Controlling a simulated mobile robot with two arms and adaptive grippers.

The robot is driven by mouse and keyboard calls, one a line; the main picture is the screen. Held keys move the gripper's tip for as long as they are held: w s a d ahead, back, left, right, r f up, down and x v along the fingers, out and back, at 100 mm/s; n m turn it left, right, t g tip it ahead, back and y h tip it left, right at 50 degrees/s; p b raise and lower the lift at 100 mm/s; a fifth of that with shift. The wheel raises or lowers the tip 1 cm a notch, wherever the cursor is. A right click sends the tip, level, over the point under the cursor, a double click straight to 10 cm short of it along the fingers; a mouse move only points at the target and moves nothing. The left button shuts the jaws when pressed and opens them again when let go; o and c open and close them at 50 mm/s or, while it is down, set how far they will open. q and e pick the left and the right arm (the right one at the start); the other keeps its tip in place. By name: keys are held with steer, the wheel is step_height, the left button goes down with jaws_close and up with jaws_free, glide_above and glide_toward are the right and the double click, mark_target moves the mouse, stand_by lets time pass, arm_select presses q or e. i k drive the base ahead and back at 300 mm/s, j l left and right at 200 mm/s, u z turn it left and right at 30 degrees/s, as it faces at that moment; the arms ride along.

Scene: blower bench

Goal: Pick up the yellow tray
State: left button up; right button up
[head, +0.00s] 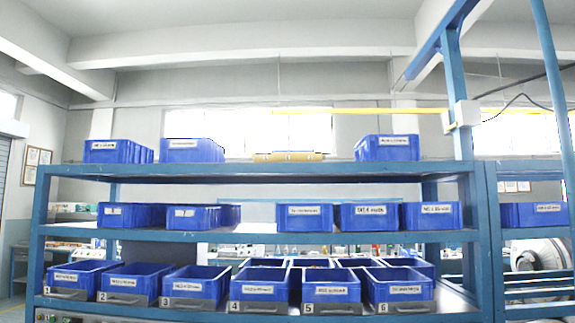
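A yellow tray (290,157) lies on the top shelf of a blue rack, near the middle. It looks low and flat, and I see it nearly edge-on, so its inside is hidden. Neither of my grippers shows in the head view.
The blue rack's top shelf (265,170) also holds blue bins (192,150) to the left and a blue bin (387,147) to the right. Gaps lie on both sides of the tray. Lower shelves hold several blue bins (304,218). A blue post (457,100) rises at the right.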

mark_target(307, 156)
steer(key=i+j, duration=0.35)
steer(key=j, duration=0.15)
steer(key=i+j+u, duration=0.1)
steer(key=i+j, duration=0.2)
steer(key=j, duration=0.25)
